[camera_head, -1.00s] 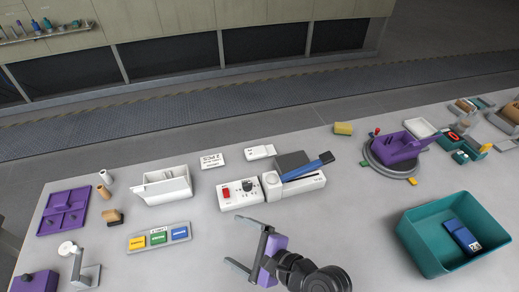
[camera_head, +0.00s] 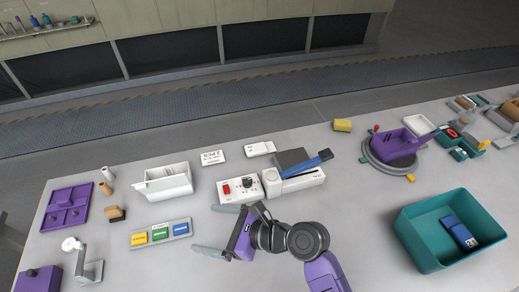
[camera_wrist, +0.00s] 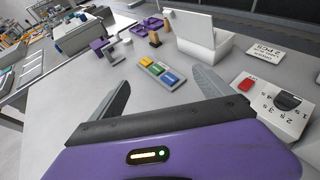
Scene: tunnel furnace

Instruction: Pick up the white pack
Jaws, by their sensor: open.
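A small flat white pack (camera_head: 260,149) with a dark mark lies on the table behind the white control box. My gripper (camera_head: 220,229) is open and empty, in front of the control box and well short of the pack. In the wrist view my gripper (camera_wrist: 161,80) has its fingers spread wide, with the colour-button panel beyond them. I cannot make out the pack clearly in the wrist view.
A white control box (camera_head: 239,191) with a red switch stands between my gripper and the pack, beside a sealer-like device with a blue arm (camera_head: 307,167). A lettered white card (camera_head: 212,157), white bin (camera_head: 166,190) and button panel (camera_head: 142,240) are left. A teal crate (camera_head: 420,240) is right.

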